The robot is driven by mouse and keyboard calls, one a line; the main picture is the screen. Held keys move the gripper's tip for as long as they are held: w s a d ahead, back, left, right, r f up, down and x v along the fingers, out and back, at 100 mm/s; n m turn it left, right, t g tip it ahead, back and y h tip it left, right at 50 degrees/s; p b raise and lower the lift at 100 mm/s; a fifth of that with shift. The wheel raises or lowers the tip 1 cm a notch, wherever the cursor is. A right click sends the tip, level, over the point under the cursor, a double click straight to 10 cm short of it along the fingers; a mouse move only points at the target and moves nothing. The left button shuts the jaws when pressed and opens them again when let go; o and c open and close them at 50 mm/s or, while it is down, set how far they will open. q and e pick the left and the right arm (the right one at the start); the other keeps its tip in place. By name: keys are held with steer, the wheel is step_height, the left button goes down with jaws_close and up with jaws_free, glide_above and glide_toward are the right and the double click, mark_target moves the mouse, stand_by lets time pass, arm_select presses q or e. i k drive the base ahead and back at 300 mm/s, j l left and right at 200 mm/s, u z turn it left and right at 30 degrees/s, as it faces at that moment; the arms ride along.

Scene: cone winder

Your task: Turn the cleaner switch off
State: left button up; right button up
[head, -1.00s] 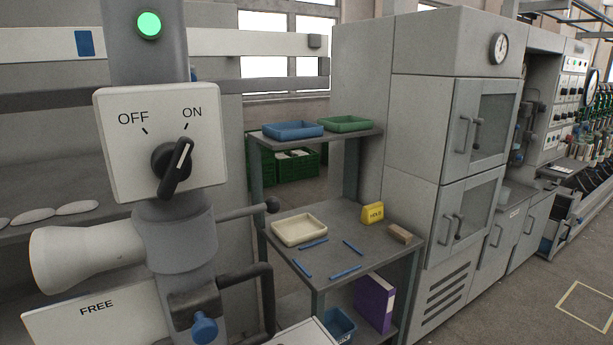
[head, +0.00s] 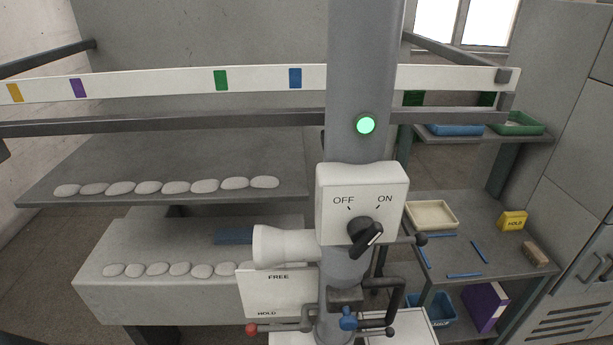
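The cleaner switch is a white box (head: 335,215) on a grey column (head: 360,60), marked OFF at left and ON at right. Its black rotary knob (head: 366,234) is turned with the pointer toward the upper right, on the ON side. A round green lamp (head: 365,125) above the box is lit. Neither of my grippers shows in the head view.
A white cone (head: 285,246) juts left below the box, above a FREE/HOLD plate (head: 262,293). A lever with a red knob (head: 251,329) and a blue knob (head: 348,318) sit lower. Shelves with white lumps stand left; a side table with trays (head: 432,214) stands right.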

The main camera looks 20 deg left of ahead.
mark_target(363, 231)
steer(key=u, duration=0.7)
steer(key=j+z, duration=0.5)
steer(key=j, duration=0.25)
steer(key=z, duration=0.9)
